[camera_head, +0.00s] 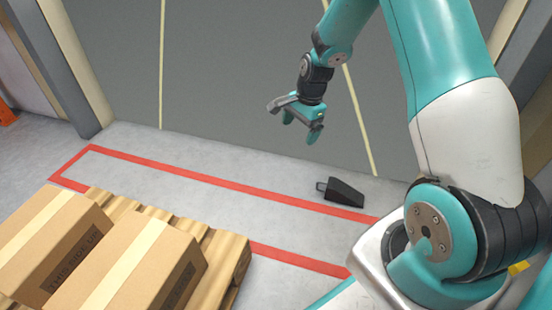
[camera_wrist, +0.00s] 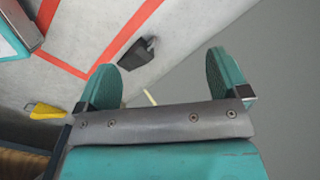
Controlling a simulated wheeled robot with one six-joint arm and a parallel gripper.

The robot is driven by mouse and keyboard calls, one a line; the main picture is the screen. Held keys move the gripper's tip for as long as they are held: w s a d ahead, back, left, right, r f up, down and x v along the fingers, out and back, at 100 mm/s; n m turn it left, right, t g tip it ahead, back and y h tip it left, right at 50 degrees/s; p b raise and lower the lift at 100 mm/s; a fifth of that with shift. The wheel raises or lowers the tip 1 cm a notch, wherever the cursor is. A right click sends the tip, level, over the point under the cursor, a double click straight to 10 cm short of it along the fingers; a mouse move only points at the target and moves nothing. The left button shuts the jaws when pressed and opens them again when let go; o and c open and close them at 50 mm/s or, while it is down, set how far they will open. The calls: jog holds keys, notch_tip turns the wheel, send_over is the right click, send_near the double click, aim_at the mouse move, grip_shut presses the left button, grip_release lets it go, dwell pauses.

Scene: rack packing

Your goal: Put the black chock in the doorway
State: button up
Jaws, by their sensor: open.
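The black chock (camera_head: 341,191), a wedge with a small handle loop at its left end, lies on the pale floor. It is between the red floor line and the edge of the dark grey doorway area (camera_head: 240,70). It also shows in the wrist view (camera_wrist: 137,53), near the left fingertip in the picture. My gripper (camera_head: 301,125) is open and empty. In the head view it is up and to the left of the chock, apart from it, in front of the dark grey area. Its two teal fingers are spread wide in the wrist view (camera_wrist: 160,65).
Cardboard boxes (camera_head: 60,240) sit on a wooden pallet (camera_head: 225,255) at lower left. A red line (camera_head: 200,177) outlines a floor area around it. Door posts (camera_head: 75,60) stand at left and right. A yellow object (camera_wrist: 45,111) lies at left in the wrist view.

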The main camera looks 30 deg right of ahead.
jog(key=s+a+r+n+y, duration=0.1)
jog(key=s+a+r+n, duration=0.3)
jog(key=a+r+n, duration=0.5)
jog(key=s+a+r+n, duration=0.4)
jog(key=s+a+n, duration=0.1)
jog(key=s, duration=0.2)
jog(key=s+a+r+n+y, duration=0.1)
jog(key=s+a+r+n, duration=0.3)
jog(key=s, duration=0.4)
jog(key=s+a+r+n+g, duration=0.1)
jog(key=s+a+r+n, duration=0.3)
jog(key=s+a+n, duration=0.1)
jog(key=s+a, duration=0.1)
jog(key=s, duration=0.1)
jog(key=shift+s+a+r+n+y, duration=0.2)
jog(key=shift+s+a+n+y, duration=0.1)
jog(key=shift+y, duration=0.1)
notch_tip(320, 180, up, 52)
jog(key=p, duration=5.1)
jog(key=shift+p, duration=0.4)
